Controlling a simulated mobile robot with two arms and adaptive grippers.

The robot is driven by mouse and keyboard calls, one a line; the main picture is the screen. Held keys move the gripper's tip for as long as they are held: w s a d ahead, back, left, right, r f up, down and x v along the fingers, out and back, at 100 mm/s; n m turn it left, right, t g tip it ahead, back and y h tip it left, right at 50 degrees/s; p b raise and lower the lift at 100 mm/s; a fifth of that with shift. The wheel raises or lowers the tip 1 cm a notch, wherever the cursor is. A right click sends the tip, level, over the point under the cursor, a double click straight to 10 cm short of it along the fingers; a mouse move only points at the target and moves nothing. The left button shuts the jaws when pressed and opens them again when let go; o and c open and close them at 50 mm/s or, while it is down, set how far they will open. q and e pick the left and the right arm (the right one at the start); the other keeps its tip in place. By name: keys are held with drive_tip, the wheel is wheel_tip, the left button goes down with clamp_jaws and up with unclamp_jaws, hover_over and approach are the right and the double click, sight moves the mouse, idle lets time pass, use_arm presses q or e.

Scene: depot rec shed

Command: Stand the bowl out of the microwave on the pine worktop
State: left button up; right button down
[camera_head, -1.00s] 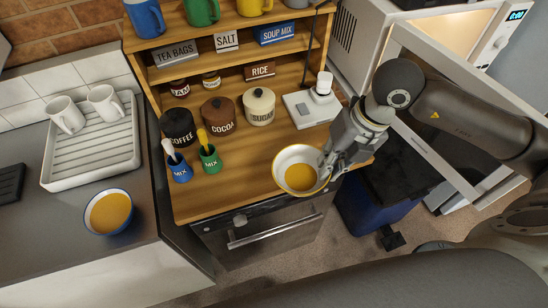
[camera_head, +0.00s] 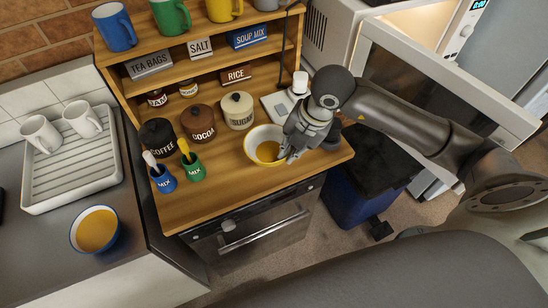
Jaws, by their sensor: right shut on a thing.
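A white bowl with a yellow rim (camera_head: 253,143) and orange-brown soup in it is over the right front part of the pine worktop (camera_head: 228,190). My right gripper (camera_head: 288,155) is shut on the bowl's right rim. The bowl looks level; I cannot tell whether its base touches the wood. The microwave (camera_head: 337,40) stands at the upper right with its door (camera_head: 437,85) swung open and its inside lit. My left gripper is not in view.
Coffee (camera_head: 157,137), cocoa (camera_head: 198,125) and sugar (camera_head: 237,110) jars stand behind the bowl. Blue (camera_head: 165,182) and green (camera_head: 194,170) mix pots stand left of it. A white scale (camera_head: 278,104) is behind it. A blue-rimmed bowl (camera_head: 95,231) sits on the grey counter.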

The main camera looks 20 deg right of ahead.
sight(276, 151)
drive_tip(key=w+f+b, duration=0.1)
drive_tip(key=f, duration=0.1)
drive_tip(key=w+a+f+b, duration=0.1)
drive_tip(key=f, duration=0.1)
drive_tip(key=w+a+f+b, duration=0.1)
drive_tip(key=w, duration=0.1)
drive_tip(key=shift+a+f, duration=0.15)
drive_tip(key=shift+f, duration=0.25)
drive_tip(key=b+x, duration=0.1)
drive_tip(key=x, duration=0.1)
drive_tip(key=b+x, duration=0.1)
drive_tip(key=shift+s+d+f+b, duration=0.15)
drive_tip(key=shift+s+d+b, duration=0.05)
drive_tip(key=shift+b, duration=0.15)
drive_tip(key=c, duration=1.6)
unclamp_jaws()
drive_tip(key=shift+o, duration=0.2)
drive_tip(key=b+v, duration=0.2)
drive_tip(key=v, duration=1)
drive_tip(key=shift+d, duration=0.1)
